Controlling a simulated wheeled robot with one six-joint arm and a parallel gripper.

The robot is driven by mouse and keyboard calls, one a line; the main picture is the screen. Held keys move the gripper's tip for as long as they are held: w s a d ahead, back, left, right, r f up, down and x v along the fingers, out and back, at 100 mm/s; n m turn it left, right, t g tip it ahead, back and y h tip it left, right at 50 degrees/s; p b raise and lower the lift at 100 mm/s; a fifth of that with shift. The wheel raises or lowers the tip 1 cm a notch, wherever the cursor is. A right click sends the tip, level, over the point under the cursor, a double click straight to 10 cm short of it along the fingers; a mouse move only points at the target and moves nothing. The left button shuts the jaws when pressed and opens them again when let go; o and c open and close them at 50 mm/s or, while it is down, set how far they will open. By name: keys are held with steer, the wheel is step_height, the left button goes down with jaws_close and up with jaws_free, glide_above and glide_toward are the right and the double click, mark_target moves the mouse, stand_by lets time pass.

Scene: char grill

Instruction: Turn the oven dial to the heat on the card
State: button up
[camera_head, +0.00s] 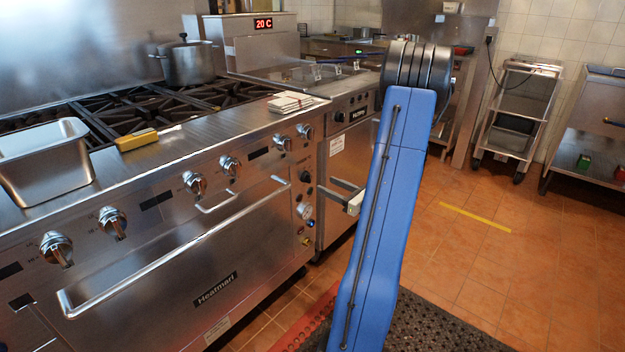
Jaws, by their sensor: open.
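The steel oven range (180,285) fills the left, with several silver dials along its sloped front. One dial (194,183) sits above the long door handle. A silver dial (304,211) sits on the narrow panel right of the oven door, below a black knob (305,177). Dial settings are too small to read. A red display (263,23) at the back reads 20 C. I cannot make out a card with a heat on it; a white label (336,146) on the fryer front is unreadable. My gripper (328,186) is open and empty, apart from the dials, near the right-hand panel.
A steel pan (45,160), a yellow-handled tool (137,140) and a white stack (291,101) lie on the range top. A pot (187,62) stands behind. The long door handle (170,258) projects forward. Tiled floor (520,270) at right is clear.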

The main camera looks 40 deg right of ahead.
mark_target(310, 177)
steer(key=w, duration=0.8)
steer(key=shift+w+a, duration=0.35)
steer(key=shift+c, duration=0.4)
steer(key=c, duration=1)
